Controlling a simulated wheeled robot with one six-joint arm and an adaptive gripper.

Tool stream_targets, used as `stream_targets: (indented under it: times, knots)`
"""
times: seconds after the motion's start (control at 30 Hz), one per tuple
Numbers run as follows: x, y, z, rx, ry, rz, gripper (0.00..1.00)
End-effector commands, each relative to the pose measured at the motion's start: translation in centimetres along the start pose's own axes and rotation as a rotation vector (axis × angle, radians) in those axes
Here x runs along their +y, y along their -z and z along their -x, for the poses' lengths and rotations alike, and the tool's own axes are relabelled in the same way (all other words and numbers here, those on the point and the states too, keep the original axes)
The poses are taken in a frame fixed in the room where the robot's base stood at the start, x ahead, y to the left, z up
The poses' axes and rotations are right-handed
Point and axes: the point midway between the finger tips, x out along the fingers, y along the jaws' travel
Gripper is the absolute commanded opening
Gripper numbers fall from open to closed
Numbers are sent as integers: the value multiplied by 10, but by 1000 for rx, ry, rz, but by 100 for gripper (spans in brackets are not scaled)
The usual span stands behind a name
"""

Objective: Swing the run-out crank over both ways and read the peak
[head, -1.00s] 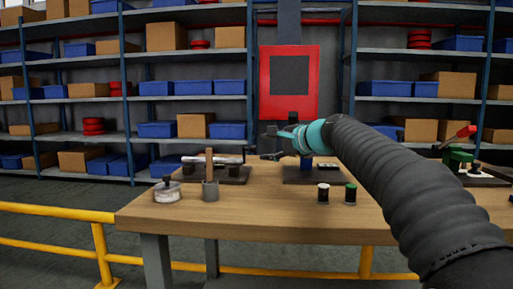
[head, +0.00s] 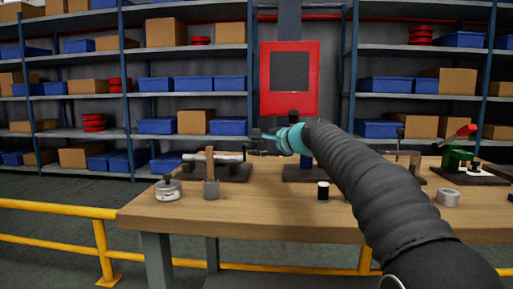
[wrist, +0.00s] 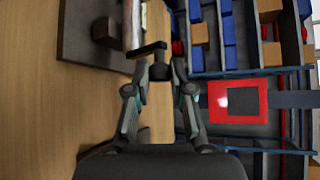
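A silver shaft (head: 222,157) lies in supports on a dark base plate (head: 236,173) on the workbench. The wrist view shows the shaft (wrist: 134,12) and its plate (wrist: 78,35) at the top. A dark bar with a rounded knob (wrist: 160,71), which looks like the run-out crank, is near the shaft's end in that view. My gripper (wrist: 162,66) has its fingers apart, one on each side of the knob; I cannot tell whether they touch it. In the head view my gripper (head: 264,136) is small, just right of the shaft's end. No readable dial shows.
A round pot (head: 168,191), a grey cup with a wooden handle (head: 211,188) and a black-and-white cylinder (head: 323,191) stand near the front edge. A metal ring (head: 448,197) and a green fixture (head: 458,158) are at right. A yellow rail (head: 60,208) runs left.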

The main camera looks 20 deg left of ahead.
Motion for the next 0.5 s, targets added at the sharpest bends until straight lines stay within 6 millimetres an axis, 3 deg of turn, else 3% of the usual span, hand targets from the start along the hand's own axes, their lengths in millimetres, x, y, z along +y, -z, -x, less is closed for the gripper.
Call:
stream_targets:
  times: [0.5]
  knots:
    - [13, -1, 0, -2, 94, 94, 0]
